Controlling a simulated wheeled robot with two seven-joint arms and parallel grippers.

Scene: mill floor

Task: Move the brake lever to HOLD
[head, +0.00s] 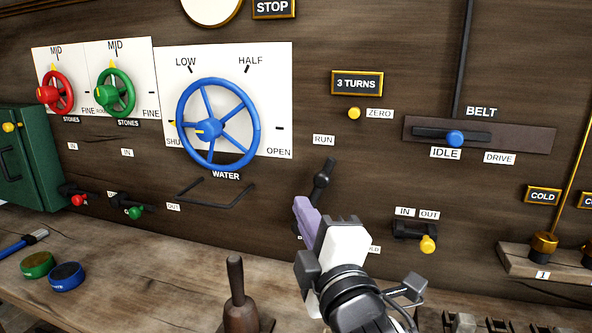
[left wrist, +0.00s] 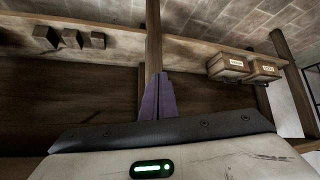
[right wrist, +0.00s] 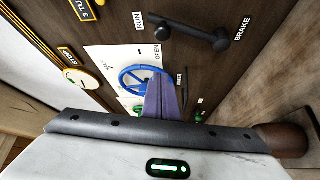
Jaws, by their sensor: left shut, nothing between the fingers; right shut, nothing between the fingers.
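The brake lever (head: 322,180) is a black arm with a round knob on the dark wooden panel. It points up toward the RUN label (head: 323,140); its lower part is hidden behind my right gripper. In the right wrist view the lever (right wrist: 192,34) lies between the RUN label (right wrist: 138,21) and the BRAKE label (right wrist: 242,28). The HOLD label (head: 375,249) is mostly covered by my gripper. My right gripper (head: 301,206) is shut and empty, its purple fingers just below and left of the lever's knob. My left gripper (left wrist: 158,78) is shut and empty, away from the panel.
The blue water wheel (head: 217,122) is left of the lever. A yellow-knobbed IN/OUT slider (head: 428,244) is to the right. A shelf with boxes (left wrist: 228,67) and a post are near my left gripper.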

